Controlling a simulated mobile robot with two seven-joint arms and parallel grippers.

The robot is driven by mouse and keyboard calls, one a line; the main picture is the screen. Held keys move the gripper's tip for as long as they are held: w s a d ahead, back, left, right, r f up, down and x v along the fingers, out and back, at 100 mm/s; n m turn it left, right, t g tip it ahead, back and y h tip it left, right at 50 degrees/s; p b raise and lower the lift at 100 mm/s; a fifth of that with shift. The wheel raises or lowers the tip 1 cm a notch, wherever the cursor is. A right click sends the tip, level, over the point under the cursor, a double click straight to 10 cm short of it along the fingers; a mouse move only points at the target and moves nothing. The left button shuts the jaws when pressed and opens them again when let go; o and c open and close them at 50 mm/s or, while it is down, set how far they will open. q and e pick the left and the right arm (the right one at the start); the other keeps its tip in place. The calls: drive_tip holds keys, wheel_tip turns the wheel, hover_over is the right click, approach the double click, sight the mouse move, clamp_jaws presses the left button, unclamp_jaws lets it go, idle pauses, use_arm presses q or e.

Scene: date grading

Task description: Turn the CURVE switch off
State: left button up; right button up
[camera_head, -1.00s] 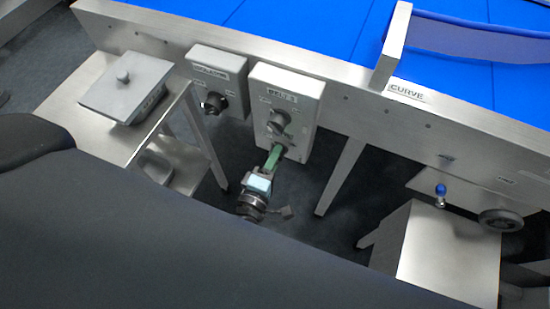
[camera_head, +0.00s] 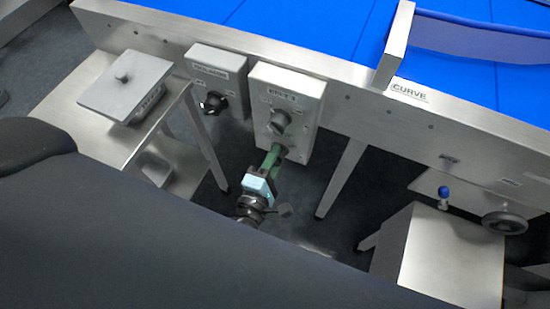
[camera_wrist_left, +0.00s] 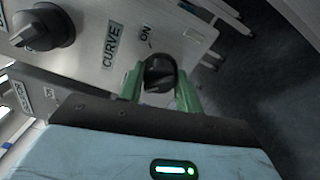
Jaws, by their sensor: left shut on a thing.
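The grey control box (camera_head: 290,85) hangs on the steel conveyor frame, with an upper knob (camera_head: 279,123) and a lower switch. In the left wrist view the CURVE label (camera_wrist_left: 112,45) sits beside the dark lower switch knob (camera_wrist_left: 159,73), with an ON mark (camera_wrist_left: 147,30) near it. My left gripper (camera_head: 275,155) reaches up to the lower part of the box. Its green fingers are shut on the CURVE switch, one on each side of the knob. The fingers hide that knob in the head view. Its exact pointing is hard to read. My right gripper is out of view.
A second control box (camera_head: 218,62) with a black knob (camera_head: 212,103) hangs to the left. A lidded steel box (camera_head: 125,88) stands further left. A blue-topped lever (camera_head: 443,195) and a handwheel (camera_head: 503,222) are at the right. A table leg (camera_head: 342,175) stands right of my gripper.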

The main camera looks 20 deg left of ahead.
use_arm(q)
drive_tip(key=o, duration=1)
drive_tip(key=shift+s, duration=0.15)
drive_tip(key=s, duration=0.7)
drive_tip(key=shift+s+a, duration=0.15)
drive_tip(key=shift+s, duration=0.15)
